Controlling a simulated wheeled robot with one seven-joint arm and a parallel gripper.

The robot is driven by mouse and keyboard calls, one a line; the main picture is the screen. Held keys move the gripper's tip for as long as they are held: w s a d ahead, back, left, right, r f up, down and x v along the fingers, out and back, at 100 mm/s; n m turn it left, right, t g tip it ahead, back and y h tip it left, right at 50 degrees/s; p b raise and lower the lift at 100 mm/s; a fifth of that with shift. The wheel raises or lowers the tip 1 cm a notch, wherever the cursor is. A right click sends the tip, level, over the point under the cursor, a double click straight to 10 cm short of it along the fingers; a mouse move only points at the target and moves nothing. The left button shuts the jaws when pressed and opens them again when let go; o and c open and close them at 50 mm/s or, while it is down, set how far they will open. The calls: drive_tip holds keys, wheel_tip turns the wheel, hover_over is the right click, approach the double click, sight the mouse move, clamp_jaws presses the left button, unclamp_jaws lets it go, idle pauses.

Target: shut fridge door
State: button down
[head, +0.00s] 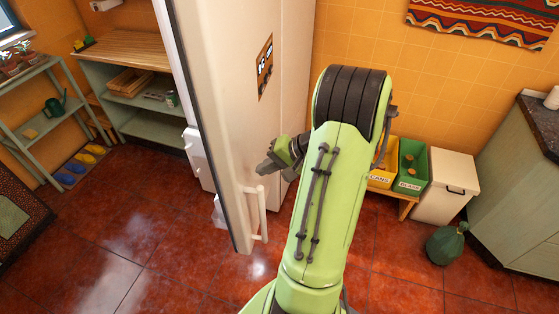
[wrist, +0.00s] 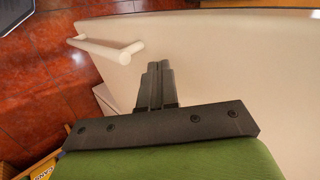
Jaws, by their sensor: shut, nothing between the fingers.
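The fridge door (head: 232,110) is a tall cream panel standing open, its outer face turned toward my arm and a dark seal along its left edge. Its white bar handle (head: 262,213) is low near the free edge, and the handle also shows at upper left in the wrist view (wrist: 108,46). My gripper (head: 266,166) is shut and empty, close to the door's outer face just above the handle. In the wrist view the closed fingers (wrist: 156,80) point at the door panel (wrist: 215,65). I cannot tell whether they touch it. The fridge interior is mostly hidden behind the door.
Green shelves (head: 145,110) stand left, beyond the door. Recycling bins (head: 410,165), a white bin (head: 444,188) and a green bag (head: 446,245) stand right. A counter (head: 520,185) is at the far right. The red tile floor (head: 140,255) is clear left of the door.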

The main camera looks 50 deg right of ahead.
sight(240, 170)
drive_tip(key=shift+w+a+p, duration=0.1)
drive_tip(key=shift+w+a, duration=0.2)
drive_tip(key=shift+w, duration=0.3)
drive_tip(key=shift+w+a+p, duration=0.15)
drive_tip(key=shift+w+a, duration=0.2)
drive_tip(key=shift+w, duration=0.3)
drive_tip(key=shift+w+a+p, duration=0.1)
drive_tip(key=shift+w+a, duration=0.2)
drive_tip(key=shift+w, duration=0.3)
